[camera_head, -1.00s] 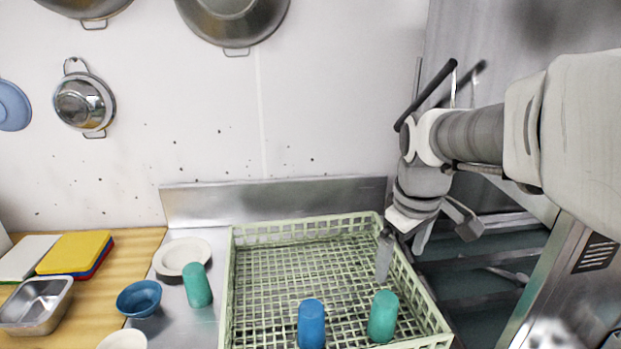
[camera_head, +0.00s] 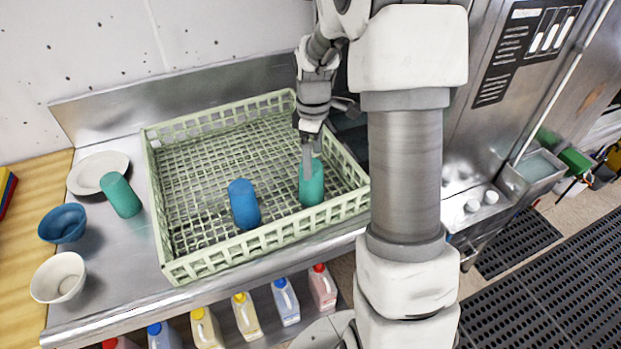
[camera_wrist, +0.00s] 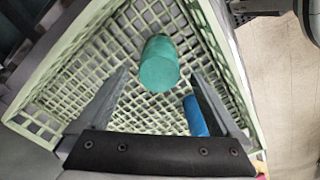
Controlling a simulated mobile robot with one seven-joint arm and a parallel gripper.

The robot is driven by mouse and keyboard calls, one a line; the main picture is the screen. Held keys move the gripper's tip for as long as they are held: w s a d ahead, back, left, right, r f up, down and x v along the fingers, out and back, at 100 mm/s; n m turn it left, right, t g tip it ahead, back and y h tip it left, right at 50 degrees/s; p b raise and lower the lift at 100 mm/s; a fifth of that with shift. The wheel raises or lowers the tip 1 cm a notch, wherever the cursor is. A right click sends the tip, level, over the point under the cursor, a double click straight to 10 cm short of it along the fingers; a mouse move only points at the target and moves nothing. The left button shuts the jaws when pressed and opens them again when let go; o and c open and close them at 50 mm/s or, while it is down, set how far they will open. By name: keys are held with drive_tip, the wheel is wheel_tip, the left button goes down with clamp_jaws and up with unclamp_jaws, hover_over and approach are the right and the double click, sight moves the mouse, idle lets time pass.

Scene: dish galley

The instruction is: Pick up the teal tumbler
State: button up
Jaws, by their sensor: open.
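A teal tumbler (camera_head: 312,184) stands in the front right part of the green dish rack (camera_head: 160,222). My gripper (camera_head: 307,150) is above and just behind it, pointing down, and a finger overlaps the tumbler's upper part in the head view. In the wrist view the teal tumbler (camera_wrist: 159,64) lies ahead of the open fingers (camera_wrist: 160,95), around the middle of the gap. Nothing is held. A second teal tumbler (camera_head: 121,195) stands outside the rack on the steel counter, to the left.
A blue tumbler (camera_head: 244,204) stands in the rack left of the teal one; it also shows near a finger in the wrist view (camera_wrist: 195,116). A plate (camera_head: 90,172), blue bowl (camera_head: 62,223) and cream bowl (camera_head: 59,277) sit left. Bottles (camera_head: 285,300) stand below the counter.

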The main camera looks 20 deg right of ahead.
sight(311, 182)
wheel_tip(311, 182, down, 9)
drive_tip(key=shift+w+a+f, duration=0.15)
drive_tip(key=c, duration=1.2)
